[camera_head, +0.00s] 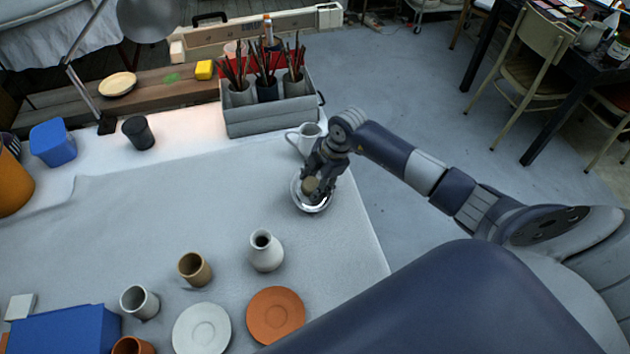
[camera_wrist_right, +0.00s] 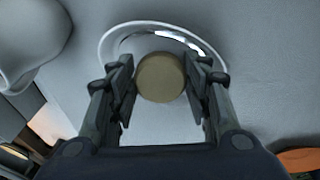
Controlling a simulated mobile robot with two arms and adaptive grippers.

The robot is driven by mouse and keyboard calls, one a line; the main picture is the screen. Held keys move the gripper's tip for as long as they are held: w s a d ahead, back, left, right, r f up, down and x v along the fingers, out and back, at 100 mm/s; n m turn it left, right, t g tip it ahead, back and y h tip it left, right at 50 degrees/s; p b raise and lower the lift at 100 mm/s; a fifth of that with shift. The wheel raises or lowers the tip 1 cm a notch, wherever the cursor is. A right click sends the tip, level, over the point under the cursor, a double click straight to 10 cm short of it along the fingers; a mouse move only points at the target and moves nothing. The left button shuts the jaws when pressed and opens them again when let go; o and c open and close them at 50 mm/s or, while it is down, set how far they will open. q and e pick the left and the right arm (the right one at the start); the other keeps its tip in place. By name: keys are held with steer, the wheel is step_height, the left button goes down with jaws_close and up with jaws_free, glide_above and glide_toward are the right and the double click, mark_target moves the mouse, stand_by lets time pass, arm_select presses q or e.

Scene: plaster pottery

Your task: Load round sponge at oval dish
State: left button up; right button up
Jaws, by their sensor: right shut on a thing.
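The round sponge (camera_wrist_right: 160,78) is a tan disc held between the two fingers of my right gripper (camera_wrist_right: 160,85) in the right wrist view. In the head view the sponge (camera_head: 310,185) shows at the fingertips of the right gripper (camera_head: 318,180). The oval dish (camera_head: 312,206) is pale with a shiny inside and lies on the table under the gripper. In the wrist view its rim (camera_wrist_right: 112,36) curves around behind the sponge. I cannot tell whether the sponge touches the dish. My left gripper is not in view.
A white pitcher (camera_head: 305,140) stands close behind the right gripper. A grey tool box (camera_head: 270,117) with brush pots is farther back. A white vase (camera_head: 266,252), cups and an orange saucer (camera_head: 275,314) stand nearer. The table's right edge is close to the dish.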

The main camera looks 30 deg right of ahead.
mark_target(311, 183)
steer(key=shift+r, duration=0.25)
step_height(311, 183, up, 3)
steer(key=p, duration=0.3)
steer(key=shift+f, duration=0.15)
step_height(311, 183, up, 3)
steer(key=shift+f+p, duration=0.1)
steer(key=shift+p, duration=1.1)
arm_select(q)
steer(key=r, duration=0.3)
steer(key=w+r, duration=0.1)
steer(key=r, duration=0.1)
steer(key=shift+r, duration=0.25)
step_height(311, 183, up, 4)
steer(key=p, duration=0.3)
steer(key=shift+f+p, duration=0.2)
steer(key=shift+p, duration=0.1)
arm_select(e)
step_height(311, 183, up, 4)
steer(key=shift+f, duration=0.1)
